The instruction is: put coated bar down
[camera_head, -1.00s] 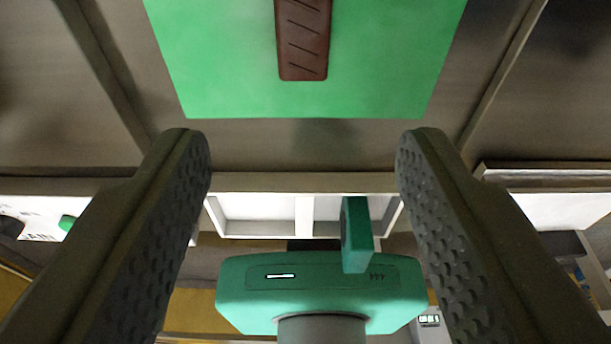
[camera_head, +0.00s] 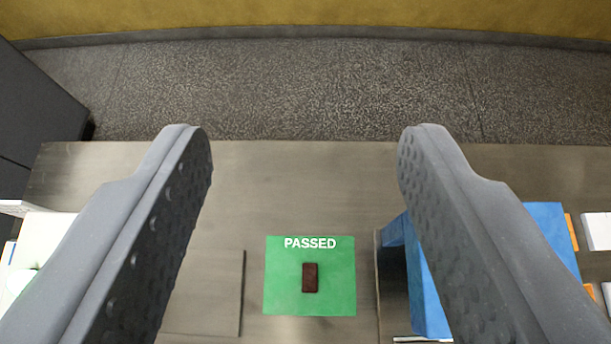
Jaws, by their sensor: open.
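The coated bar (camera_head: 310,278) is a small dark brown block. It lies flat near the middle of a green mat (camera_head: 340,300) marked "PASSED", on the grey table. My gripper (camera_head: 305,145) is open and empty, with its two grey dimpled fingers wide apart. It is well above the table, and the bar appears low in the picture between the fingers, apart from both.
The grey table (camera_head: 300,190) is clear behind the mat up to its far edge. A blue box (camera_head: 550,235) stands on the right, partly hidden by a finger. White and orange items lie at the far right. A speckled floor and a yellow wall lie beyond.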

